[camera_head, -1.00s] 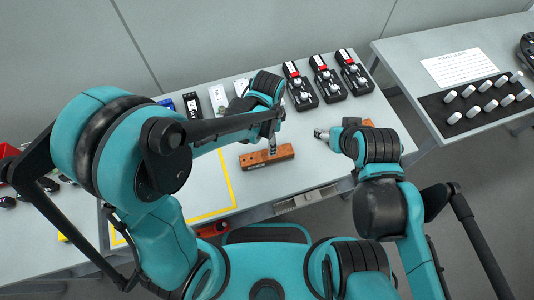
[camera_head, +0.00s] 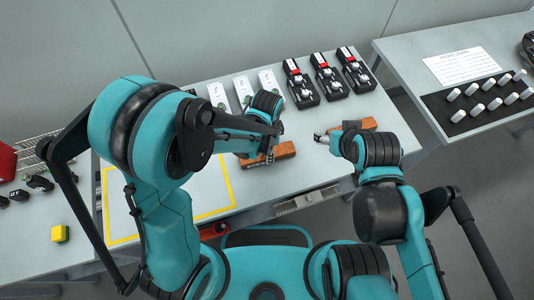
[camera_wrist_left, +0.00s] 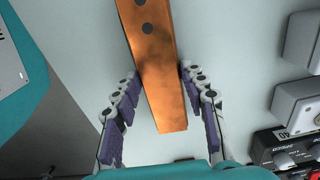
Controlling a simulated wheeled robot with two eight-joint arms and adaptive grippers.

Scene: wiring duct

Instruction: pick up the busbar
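A copper-brown busbar (camera_head: 284,151) lies on the table in front of me, partly covered by my left arm in the head view. My left gripper (camera_head: 268,155) is down at this bar. A second copper-brown bar (camera_head: 368,123) lies farther right, partly behind my right gripper. My right gripper (camera_head: 322,138) hovers left of it; its finger opening is too small to judge.
Several black devices with red parts (camera_head: 327,78) stand along the table's back edge, beside white-topped modules (camera_head: 242,90). A yellow outline (camera_head: 232,190) marks the left tabletop. A yellow block (camera_head: 60,234) sits far left. A right-hand table holds white cylinders (camera_head: 472,88) on a dark mat.

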